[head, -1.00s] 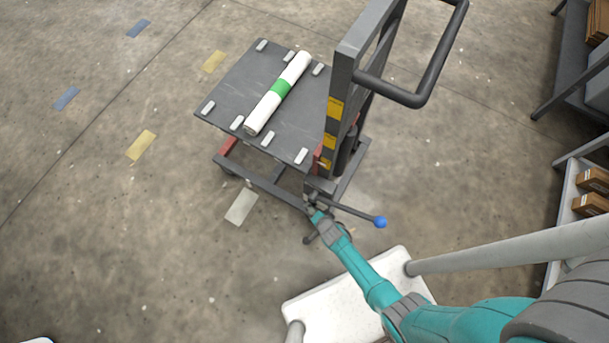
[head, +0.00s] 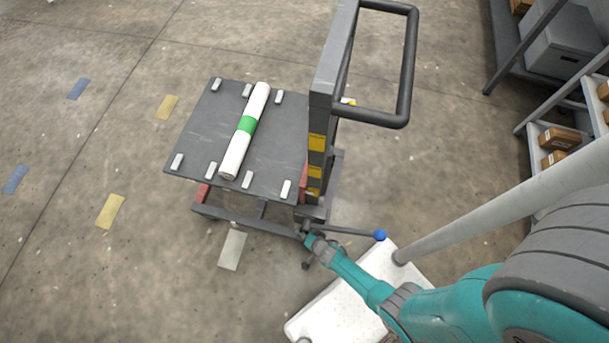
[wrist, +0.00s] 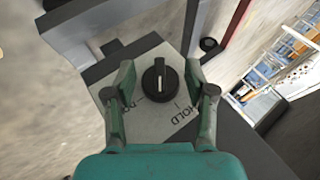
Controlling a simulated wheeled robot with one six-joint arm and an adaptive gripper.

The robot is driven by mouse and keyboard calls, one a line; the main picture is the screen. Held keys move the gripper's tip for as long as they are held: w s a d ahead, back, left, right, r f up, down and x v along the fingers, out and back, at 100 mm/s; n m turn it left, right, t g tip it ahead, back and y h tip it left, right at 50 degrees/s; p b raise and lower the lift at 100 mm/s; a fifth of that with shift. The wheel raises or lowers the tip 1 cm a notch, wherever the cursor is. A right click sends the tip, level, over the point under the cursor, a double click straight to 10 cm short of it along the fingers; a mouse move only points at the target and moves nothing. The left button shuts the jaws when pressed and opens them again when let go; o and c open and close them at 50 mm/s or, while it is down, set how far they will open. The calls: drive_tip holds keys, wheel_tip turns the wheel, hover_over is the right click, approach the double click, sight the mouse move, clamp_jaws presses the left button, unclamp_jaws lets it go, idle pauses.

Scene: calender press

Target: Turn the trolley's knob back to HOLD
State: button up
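The trolley (head: 205,135) stands in the head view with a dark flat deck and an upright post. Its black knob (wrist: 160,82) sits on a pale plate (wrist: 160,122) in the wrist view. The plate reads HOLD at lower right and a partly hidden word starting with DO at lower left. Both words appear upside down. I cannot tell for sure which mark the knob points to. My gripper (wrist: 159,80) is open, one finger on each side of the knob, with small gaps visible. In the head view my gripper (head: 308,239) is at the foot of the post and hides the knob.
A white roll with a green band (head: 246,125) lies on the deck between pale blocks. A lever with a blue ball (head: 380,235) sticks out beside my gripper. The black push handle (head: 407,60) rises above. Shelves with boxes (head: 556,138) stand at right. Floor at left is clear.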

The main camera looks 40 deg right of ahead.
drive_tip(key=c, duration=0.7)
drive_tip(key=shift+o, duration=0.2)
drive_tip(key=g, duration=0.1)
drive_tip(key=g+h, duration=0.1)
drive_tip(key=n+g+h, duration=0.1)
drive_tip(key=shift+w+a+r, duration=0.1)
drive_tip(key=shift+w+a, duration=0.05)
drive_tip(key=shift+w, duration=0.1)
drive_tip(key=shift+g+h, duration=0.8)
drive_tip(key=shift+g, duration=0.4)
drive_tip(key=o, duration=1.1)
drive_tip(key=shift+o, duration=0.2)
